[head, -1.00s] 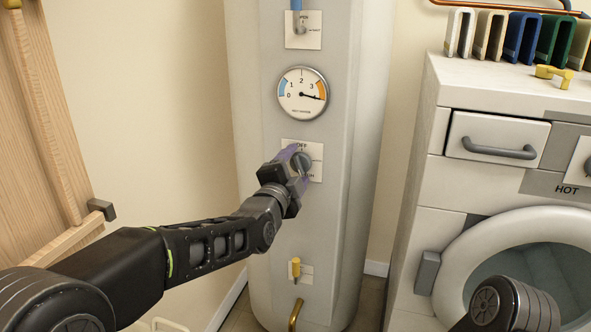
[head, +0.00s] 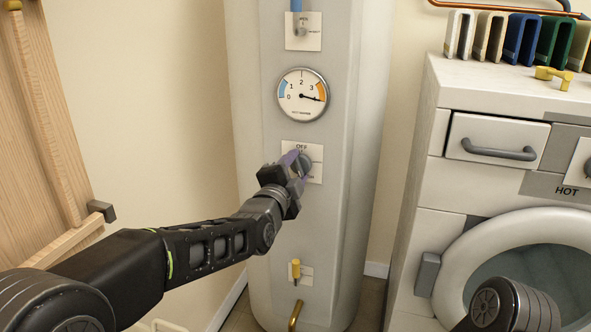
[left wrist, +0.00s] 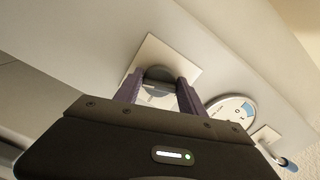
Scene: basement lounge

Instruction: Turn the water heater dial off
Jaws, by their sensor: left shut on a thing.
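The water heater (head: 350,110) is a tall pale tank in the middle of the head view. Its grey round dial (head: 306,163) sits on a white plate marked OFF at the top, with another label partly hidden lower right. My left gripper (head: 300,164) is at the dial, its purple fingers shut on the dial's sides. The left wrist view shows the dial (left wrist: 158,75) between the two fingers, in front of the white plate. The dial's pointer setting is hidden by the fingers. My right gripper is not in view.
A round pressure gauge (head: 302,94) is above the dial, and a blue-handled valve (head: 297,12) above that. A yellow-handled valve (head: 295,269) is below. A washing machine (head: 480,190) stands at right, a wooden panel (head: 35,130) at left.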

